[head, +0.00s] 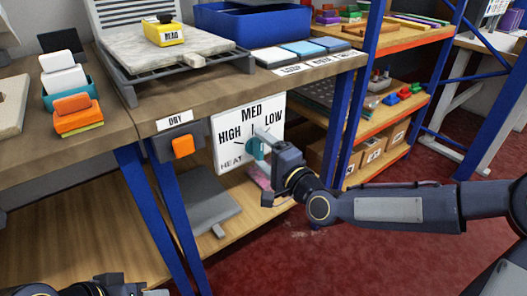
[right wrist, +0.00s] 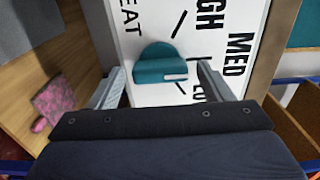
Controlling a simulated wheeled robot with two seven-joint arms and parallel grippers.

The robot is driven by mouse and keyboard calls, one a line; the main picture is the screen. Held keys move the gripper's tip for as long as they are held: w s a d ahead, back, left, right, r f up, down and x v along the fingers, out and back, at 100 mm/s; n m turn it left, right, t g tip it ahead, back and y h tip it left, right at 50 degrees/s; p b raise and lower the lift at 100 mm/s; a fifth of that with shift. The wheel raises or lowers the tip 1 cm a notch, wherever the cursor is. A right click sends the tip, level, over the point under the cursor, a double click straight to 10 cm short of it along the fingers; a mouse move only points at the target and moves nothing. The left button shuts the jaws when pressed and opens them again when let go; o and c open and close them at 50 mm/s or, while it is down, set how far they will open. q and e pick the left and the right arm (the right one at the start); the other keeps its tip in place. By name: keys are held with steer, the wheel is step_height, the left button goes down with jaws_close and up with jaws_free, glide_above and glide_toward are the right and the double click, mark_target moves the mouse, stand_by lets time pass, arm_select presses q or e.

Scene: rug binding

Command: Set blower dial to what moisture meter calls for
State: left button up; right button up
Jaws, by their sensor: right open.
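The white blower dial panel (head: 222,140) reads HIGH, MED, LOW and HEAT. Its teal knob (head: 252,149) is partly covered by my right gripper (head: 262,143). In the right wrist view the knob (right wrist: 158,64) lies between and just ahead of the two open fingers, with a gap on each side. A white mark shows on the knob; I cannot tell surely which word it points at. The yellow moisture meter (head: 164,34) lies on a pale slab on the bench, its small label reading like READ. My left gripper (head: 118,286) is at the bottom left, jaws unclear.
An orange switch (head: 182,147) under a DRY label sits left of the panel. A blue bin (head: 252,22) and labelled cloth stacks stand on the bench (head: 225,88). Below are a grey slab (head: 205,200) and a pink item (right wrist: 55,98). Blue posts frame the shelves at right.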

steer(key=p+v, duration=0.2)
steer(key=v, duration=0.5)
steer(key=shift+s+d, duration=0.2)
steer(key=shift+s, duration=0.05)
steer(key=s+d+f+n+g+h, duration=0.5)
steer(key=s+d+f+n+h, duration=0.15)
steer(key=s+d, duration=0.35)
steer(key=s+d+n+g, duration=0.1)
steer(key=s+d+g, duration=0.15)
steer(key=s, duration=0.45)
steer(key=s+d+n+g, duration=0.1)
steer(key=s+d+n, duration=0.15)
steer(key=s, duration=0.45)
step_height(320, 180, up, 35)
steer(key=p, duration=3.4)
steer(key=shift+d+m+p, duration=0.35)
steer(key=shift+m+p, duration=0.05)
